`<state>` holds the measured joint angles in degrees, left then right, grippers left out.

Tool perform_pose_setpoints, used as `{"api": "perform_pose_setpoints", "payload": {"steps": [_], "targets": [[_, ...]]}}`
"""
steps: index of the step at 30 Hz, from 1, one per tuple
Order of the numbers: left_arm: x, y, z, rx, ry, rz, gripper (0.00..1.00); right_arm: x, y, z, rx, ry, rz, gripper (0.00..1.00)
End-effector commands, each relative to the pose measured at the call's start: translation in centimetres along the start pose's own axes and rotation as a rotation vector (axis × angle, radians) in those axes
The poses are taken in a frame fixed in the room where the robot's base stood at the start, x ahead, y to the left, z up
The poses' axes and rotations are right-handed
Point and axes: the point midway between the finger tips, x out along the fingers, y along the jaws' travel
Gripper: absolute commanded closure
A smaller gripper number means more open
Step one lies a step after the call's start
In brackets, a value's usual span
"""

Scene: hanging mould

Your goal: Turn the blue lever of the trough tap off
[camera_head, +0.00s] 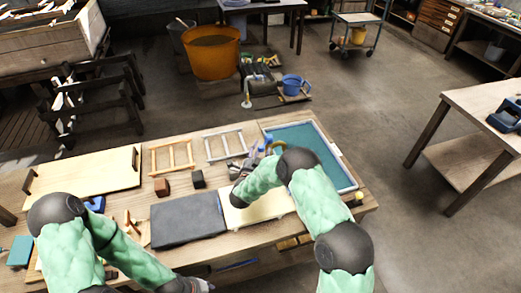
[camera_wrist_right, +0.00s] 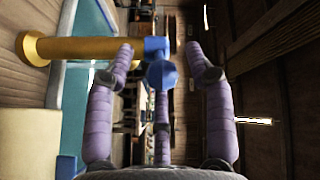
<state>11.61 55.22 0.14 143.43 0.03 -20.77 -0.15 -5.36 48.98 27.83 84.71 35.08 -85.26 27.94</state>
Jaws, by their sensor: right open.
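The trough (camera_head: 335,163) is a pale-rimmed basin with a teal inside at the right end of the workbench. Its brass tap (camera_wrist_right: 80,49) crosses the upper left of the right wrist view. The blue lever (camera_wrist_right: 161,72) is at the tap's right end. My right gripper (camera_wrist_right: 163,58) is open, with purple fingers on either side of the lever; I cannot tell whether they touch it. In the head view my right gripper (camera_head: 250,162) is at the trough's left edge, partly hidden by my arm. My left gripper (camera_head: 205,286) is low at the bottom edge, mostly cut off.
A dark slab (camera_head: 185,220) and a pale board (camera_head: 262,207) lie on the workbench (camera_head: 145,171). An orange tub (camera_head: 212,52) stands on the floor beyond. Open floor lies right of the bench, before another table (camera_head: 480,105).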

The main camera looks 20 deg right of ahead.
Motion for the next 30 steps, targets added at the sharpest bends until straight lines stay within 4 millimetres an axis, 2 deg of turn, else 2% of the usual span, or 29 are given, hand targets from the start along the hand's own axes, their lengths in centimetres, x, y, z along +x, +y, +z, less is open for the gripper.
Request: {"api": "perform_pose_setpoints", "payload": {"steps": [4,13,14,18,19,20,30], "targets": [[0.10,-0.04,0.00,0.000,0.000,0.000,0.60,1.00,0.02,-0.02,0.000,0.000,-0.001,0.46],[0.09,-0.03,-0.01,0.000,0.000,0.000,0.60,1.22,-0.03,-0.02,0.000,-0.001,-0.001,0.46],[0.09,-0.03,-0.01,0.000,0.000,0.000,0.60,1.21,-0.03,-0.02,0.000,-0.001,-0.001,0.49],[0.09,-0.04,-0.01,0.000,0.000,0.000,0.60,1.21,-0.03,-0.03,0.000,-0.001,-0.001,0.88],[0.09,-0.03,-0.01,0.000,0.000,0.000,0.60,1.20,-0.03,-0.02,0.000,-0.001,-0.001,0.97],[0.09,-0.03,-0.01,0.000,0.000,0.000,0.60,1.20,-0.04,-0.01,0.000,-0.001,-0.001,1.00],[0.35,-0.13,-0.02,0.000,0.000,0.000,0.60,1.17,0.11,-0.16,0.000,-0.020,-0.014,1.00]]}}
